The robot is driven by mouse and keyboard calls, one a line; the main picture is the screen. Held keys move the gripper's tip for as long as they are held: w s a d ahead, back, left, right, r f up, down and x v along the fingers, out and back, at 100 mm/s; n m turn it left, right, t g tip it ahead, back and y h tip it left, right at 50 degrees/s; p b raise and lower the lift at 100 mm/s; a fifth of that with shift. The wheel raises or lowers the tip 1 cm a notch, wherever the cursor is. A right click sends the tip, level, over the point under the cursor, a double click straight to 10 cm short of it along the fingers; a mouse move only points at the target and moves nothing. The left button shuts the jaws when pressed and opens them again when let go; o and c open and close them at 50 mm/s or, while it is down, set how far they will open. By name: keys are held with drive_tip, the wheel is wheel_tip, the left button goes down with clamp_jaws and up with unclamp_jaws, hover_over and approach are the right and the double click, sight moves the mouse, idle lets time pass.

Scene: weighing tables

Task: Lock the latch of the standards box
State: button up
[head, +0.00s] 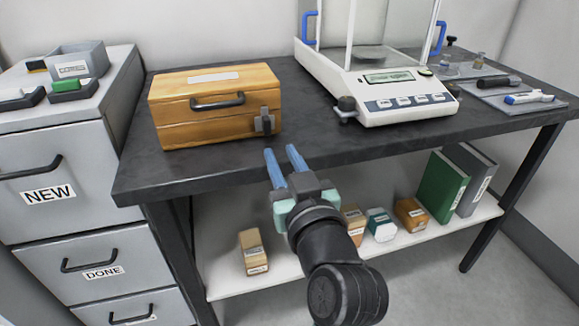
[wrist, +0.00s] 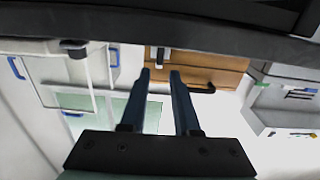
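The standards box (head: 213,128) is a closed wooden box with a black handle and a white label, at the left of the dark table. Its grey latch (head: 264,122) sits at the right end of the front face. Whether the latch is locked I cannot tell. My gripper (head: 280,149) is in front of the table edge, below the latch and apart from it. Its two blue fingers are spread with nothing between them. In the wrist view the box (wrist: 211,66) and latch (wrist: 160,56) appear upside down beyond the open fingertips (wrist: 160,72).
The dark tabletop (head: 310,130) has free room between box and balance. A white balance (head: 405,104) stands right of the box. Grey trays with small tools lie far right. A drawer cabinet (head: 60,160) stands left. A white shelf below holds small boxes and binders (head: 443,187).

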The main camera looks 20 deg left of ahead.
drive_tip(key=v, duration=0.3)
drive_tip(key=shift+s+d, duration=0.2)
drive_tip(key=shift+s, duration=0.15)
drive_tip(key=s+d+r+m+t+h, duration=0.1)
drive_tip(key=d+r+t+h, duration=0.15)
drive_tip(key=r, duration=0.65)
drive_tip(key=s+d+r+m+t+h, duration=0.1)
drive_tip(key=d+r+t, duration=0.3)
drive_tip(key=r, duration=0.6)
drive_tip(key=s+d+r+m+t+h+p, duration=0.1)
drive_tip(key=s+d+r+m+t+h, duration=0.2)
drive_tip(key=s+r, duration=0.3)
drive_tip(key=s+d+r+m+t+h, duration=0.2)
drive_tip(key=s+d+r+t+h, duration=0.15)
drive_tip(key=r, duration=0.55)
wheel_tip(320, 180, up, 30)
drive_tip(key=a+p, duration=0.1)
drive_tip(key=p, duration=3)
drive_tip(key=shift+w+g, duration=0.2)
drive_tip(key=shift+g, duration=0.1)
drive_tip(key=shift+a+f, duration=0.15)
drive_tip(key=shift+f, duration=0.05)
